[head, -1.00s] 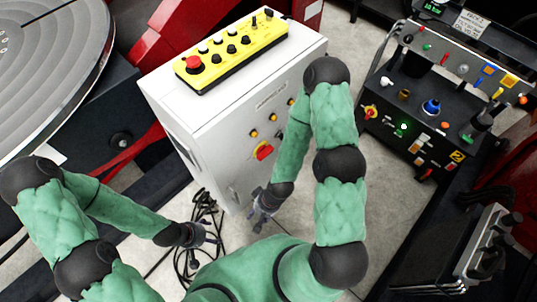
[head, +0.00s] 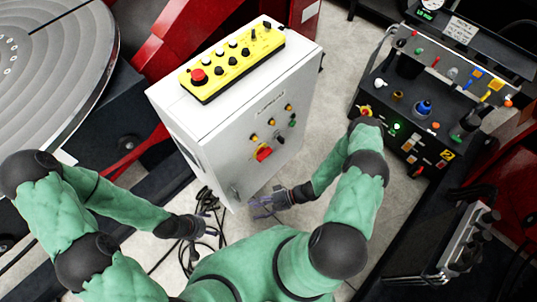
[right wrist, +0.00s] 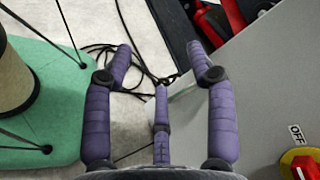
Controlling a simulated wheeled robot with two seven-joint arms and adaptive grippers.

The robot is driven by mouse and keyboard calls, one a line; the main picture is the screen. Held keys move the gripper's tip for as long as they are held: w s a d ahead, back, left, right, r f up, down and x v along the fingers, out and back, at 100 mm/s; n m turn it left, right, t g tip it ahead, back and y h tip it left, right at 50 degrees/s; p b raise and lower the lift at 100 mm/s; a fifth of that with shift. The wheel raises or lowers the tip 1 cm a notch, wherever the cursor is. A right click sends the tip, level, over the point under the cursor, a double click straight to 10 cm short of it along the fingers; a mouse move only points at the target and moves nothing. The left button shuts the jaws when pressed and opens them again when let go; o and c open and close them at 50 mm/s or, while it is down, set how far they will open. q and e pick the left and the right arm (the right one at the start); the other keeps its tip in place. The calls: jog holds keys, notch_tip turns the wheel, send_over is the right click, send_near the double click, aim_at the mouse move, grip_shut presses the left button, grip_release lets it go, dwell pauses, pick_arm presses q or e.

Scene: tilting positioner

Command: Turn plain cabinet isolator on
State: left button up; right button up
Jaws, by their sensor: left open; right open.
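The plain cabinet (head: 225,145) is a light grey box standing on the floor in the middle of the head view. Its isolator (head: 263,153) is a red handle on a yellow plate on the front face. The isolator (right wrist: 303,165) is cut by the lower right edge of the right wrist view, with an "OFF" label (right wrist: 296,134) beside it. My right gripper (head: 255,207) is open and empty, low in front of the cabinet and below the isolator. Its purple fingers (right wrist: 160,85) show spread in the right wrist view. My left gripper (head: 212,236) is open and empty, left of the cabinet's lower corner.
A yellow pendant with buttons (head: 233,62) lies on the cabinet top. Black cables (head: 205,205) lie on the floor near the left gripper. A dark control console (head: 415,110) with another red-yellow switch stands at right. A round grey turntable (head: 60,50) is at upper left.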

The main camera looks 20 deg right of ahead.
jog(key=w+d+m+t+h+p, duration=0.1)
jog(key=w+d+m+t+p, duration=0.15)
jog(key=w+d+t, duration=0.45)
jog(key=m+t+h, duration=0.3)
jog(key=t+h, duration=0.3)
jog(key=t, duration=0.1)
send_near(264, 155)
jog(key=f+x, duration=0.1)
jog(key=x, duration=0.7)
jog(key=shift+d+f, duration=0.3)
jog(key=shift+f, duration=0.05)
jog(key=shift+w, duration=0.1)
grip_shut()
